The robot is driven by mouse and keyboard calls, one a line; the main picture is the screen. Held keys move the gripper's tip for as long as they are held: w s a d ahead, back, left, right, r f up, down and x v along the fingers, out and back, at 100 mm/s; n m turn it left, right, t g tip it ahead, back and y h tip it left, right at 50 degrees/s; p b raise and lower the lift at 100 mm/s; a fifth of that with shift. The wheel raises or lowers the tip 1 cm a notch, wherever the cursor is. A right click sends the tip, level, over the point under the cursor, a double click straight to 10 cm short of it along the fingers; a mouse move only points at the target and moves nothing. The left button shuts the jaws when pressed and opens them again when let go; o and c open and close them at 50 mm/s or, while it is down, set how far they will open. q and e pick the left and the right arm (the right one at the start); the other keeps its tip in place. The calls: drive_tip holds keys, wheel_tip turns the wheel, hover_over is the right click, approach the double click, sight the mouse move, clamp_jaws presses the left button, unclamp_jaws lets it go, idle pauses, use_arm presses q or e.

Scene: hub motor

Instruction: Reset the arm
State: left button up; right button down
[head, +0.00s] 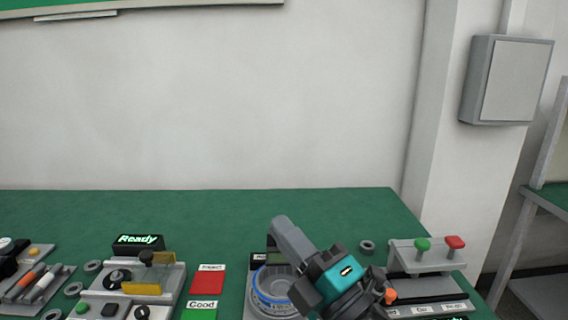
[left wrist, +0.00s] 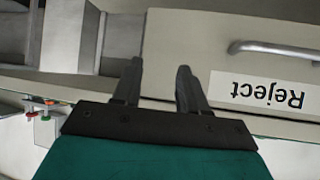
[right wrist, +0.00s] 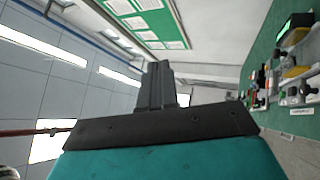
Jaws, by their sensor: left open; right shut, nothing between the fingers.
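My right gripper (head: 284,228) reaches in from the lower right in the head view, over the bench and partly in front of a round dial scale. Its grey fingers point up and to the left. In the right wrist view its fingers (right wrist: 157,85) are together with nothing between them, with ceiling and wall behind. My left gripper (left wrist: 159,66) shows only in the left wrist view. Its fingers stand apart and empty, in front of a pale drawer front (left wrist: 205,55) with a handle and a Reject label.
The green bench (head: 200,205) carries a Ready display (head: 138,241), a fixture (head: 150,278), red Reject (head: 207,281) and green Good (head: 200,314) pads. A station with green and red buttons (head: 428,256) stands at the right. The bench's back strip is clear.

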drive_tip(key=s+d+f+m+g+h, duration=0.2)
drive_tip(key=d+f+m+g+h, duration=0.1)
drive_tip(key=d+f+m+h, duration=1.35)
drive_tip(key=s+d+f+m+g+y, duration=0.15)
drive_tip(key=s+f+m+g, duration=0.35)
drive_tip(key=s, duration=0.5)
drive_tip(key=s+d+f+m+g, duration=0.2)
drive_tip(key=s+f+m+g, duration=0.1)
drive_tip(key=s+f+g, duration=0.5)
drive_tip(key=w+a+f+n+t+y, duration=0.1)
drive_tip(key=w+a+f+t+y, duration=0.1)
drive_tip(key=w+f+t, duration=0.4)
drive_tip(key=f+t, duration=0.1)
drive_tip(key=t, duration=0.2)
drive_tip(key=shift+a+f+t, duration=0.25)
drive_tip(key=shift+a+t, duration=0.05)
drive_tip(key=shift+a, duration=0.05)
